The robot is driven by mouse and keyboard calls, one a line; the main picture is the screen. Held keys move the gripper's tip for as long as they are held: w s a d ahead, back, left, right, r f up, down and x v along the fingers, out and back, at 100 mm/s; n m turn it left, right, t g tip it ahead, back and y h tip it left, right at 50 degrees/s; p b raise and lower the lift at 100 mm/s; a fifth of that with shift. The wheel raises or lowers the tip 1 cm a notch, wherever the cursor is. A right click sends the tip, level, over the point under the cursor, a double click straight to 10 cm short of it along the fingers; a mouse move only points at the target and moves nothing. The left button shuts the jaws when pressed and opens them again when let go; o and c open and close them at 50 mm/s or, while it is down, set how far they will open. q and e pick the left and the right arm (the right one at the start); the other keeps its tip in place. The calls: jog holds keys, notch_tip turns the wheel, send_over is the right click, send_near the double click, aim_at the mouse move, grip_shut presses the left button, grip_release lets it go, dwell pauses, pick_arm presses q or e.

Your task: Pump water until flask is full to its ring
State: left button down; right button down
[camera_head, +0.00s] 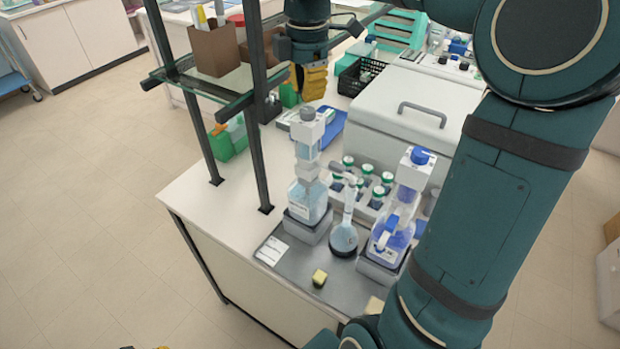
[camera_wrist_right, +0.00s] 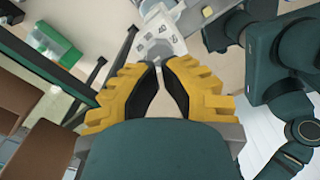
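The flask (camera_head: 344,238) stands upright on the grey tray (camera_head: 272,273) between two pump bottles. Bluish liquid shows in its round bulb; the exact level and the ring are too small to make out. The left pump bottle (camera_head: 308,203) has a white pump head (camera_head: 307,124) and pale blue liquid; its spout appears to reach towards the flask's mouth. My right gripper (camera_head: 311,84) is above this pump head, with its yellow fingertips together and nothing between them. In the wrist view the right gripper (camera_wrist_right: 158,66) points down towards the pump. Only small yellow tips, perhaps my left gripper (camera_head: 145,347), show at the bottom edge.
A blue-capped wash bottle (camera_head: 395,215) stands right of the flask. Behind are a rack of green-capped bottles (camera_head: 371,186) and a white lidded box (camera_head: 412,115). A yellow sponge (camera_head: 319,278) lies in front. A dark-framed shelf (camera_head: 255,90) stands left of my right gripper.

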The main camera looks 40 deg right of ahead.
aim_at(308, 110)
jog(key=shift+f, duration=0.15)
jog(key=shift+f+b, duration=1.3)
jog(key=shift+f, duration=0.75)
dwell(0.4)
jog(key=shift+r+p, duration=2.25)
jog(key=shift+f, duration=0.3)
